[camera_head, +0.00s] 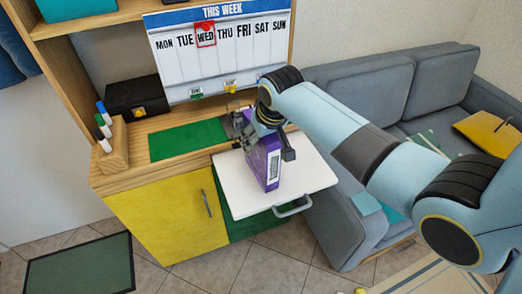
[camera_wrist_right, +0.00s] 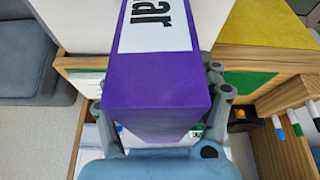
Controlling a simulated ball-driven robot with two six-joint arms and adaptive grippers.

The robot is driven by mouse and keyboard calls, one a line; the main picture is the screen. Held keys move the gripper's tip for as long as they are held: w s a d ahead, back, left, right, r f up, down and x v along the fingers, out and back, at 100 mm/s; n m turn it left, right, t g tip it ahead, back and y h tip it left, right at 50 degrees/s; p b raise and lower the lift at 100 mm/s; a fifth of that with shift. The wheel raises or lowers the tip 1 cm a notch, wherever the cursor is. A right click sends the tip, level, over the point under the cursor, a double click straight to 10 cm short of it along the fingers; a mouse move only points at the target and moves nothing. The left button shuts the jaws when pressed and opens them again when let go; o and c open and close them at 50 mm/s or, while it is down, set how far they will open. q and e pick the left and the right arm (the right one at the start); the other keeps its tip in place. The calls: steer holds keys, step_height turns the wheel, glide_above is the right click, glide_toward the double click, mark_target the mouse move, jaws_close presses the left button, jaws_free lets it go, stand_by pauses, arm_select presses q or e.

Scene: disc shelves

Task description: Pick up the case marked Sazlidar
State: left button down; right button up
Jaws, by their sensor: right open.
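The purple case (camera_head: 264,162) stands upright on a white pull-out tray (camera_head: 310,178) in the head view, with a white label on its side. In the right wrist view the case (camera_wrist_right: 157,85) fills the middle, and its white label ends in the letters "ar"; the rest of the name is out of view. My right gripper (camera_head: 265,138) is at the top of the case, with its fingers open on either side of it. In the wrist view its fingers show left and right of the case; whether they touch it I cannot tell. My left gripper is not in view.
A weekly board (camera_head: 225,60) stands behind the tray, close to my right wrist. A green mat (camera_head: 188,140), a black box (camera_head: 138,97) and a pen holder (camera_head: 115,145) are to the left. A grey sofa (camera_head: 365,85) stands behind my right arm.

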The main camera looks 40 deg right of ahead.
steer(key=shift+f, duration=0.2)
stand_by(0.7)
jaws_close()
stand_by(0.4)
